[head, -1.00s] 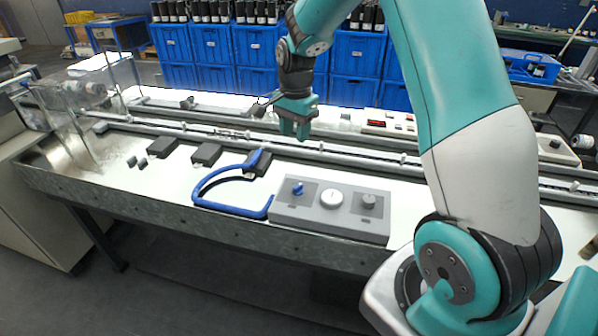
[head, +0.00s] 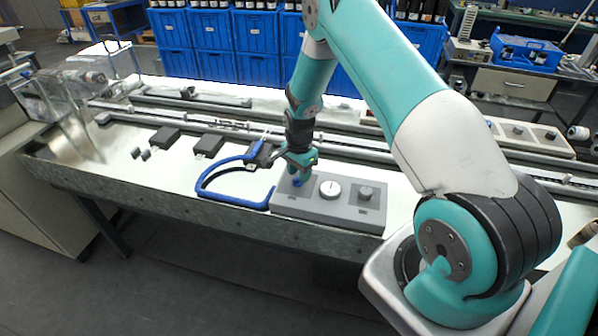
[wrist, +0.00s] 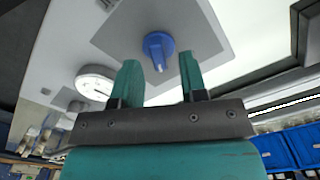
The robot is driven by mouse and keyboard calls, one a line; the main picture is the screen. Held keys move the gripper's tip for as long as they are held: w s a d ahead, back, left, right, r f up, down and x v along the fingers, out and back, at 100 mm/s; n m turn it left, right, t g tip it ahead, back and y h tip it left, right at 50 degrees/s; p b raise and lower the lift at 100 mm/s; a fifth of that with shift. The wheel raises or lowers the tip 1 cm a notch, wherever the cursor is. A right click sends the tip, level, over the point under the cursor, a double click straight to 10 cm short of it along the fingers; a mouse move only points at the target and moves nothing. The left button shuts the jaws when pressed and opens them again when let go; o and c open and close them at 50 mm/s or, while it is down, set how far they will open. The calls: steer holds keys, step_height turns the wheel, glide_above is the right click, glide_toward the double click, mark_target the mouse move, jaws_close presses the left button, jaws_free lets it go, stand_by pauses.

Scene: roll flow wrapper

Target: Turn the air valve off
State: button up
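The air valve is a blue knob (wrist: 157,50) on a dark square plate of the grey control box; it also shows in the head view (head: 297,182), partly hidden by my gripper. The grey control box (head: 335,208) sits at the table's front edge and also carries a white round gauge (head: 330,189) and a grey knob (head: 366,193). My gripper (wrist: 158,72) is open, with one finger to each side of the blue knob in the wrist view. The fingertips appear close to the knob; I cannot tell whether they touch it.
A blue hose (head: 231,199) loops from the box's left side to a dark block. Black blocks (head: 165,137) lie to the left on the white table. A long rail (head: 380,155) runs behind the box. Blue crates (head: 215,66) stand beyond the table.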

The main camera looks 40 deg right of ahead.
steer(key=shift+f, duration=0.65)
jaws_close()
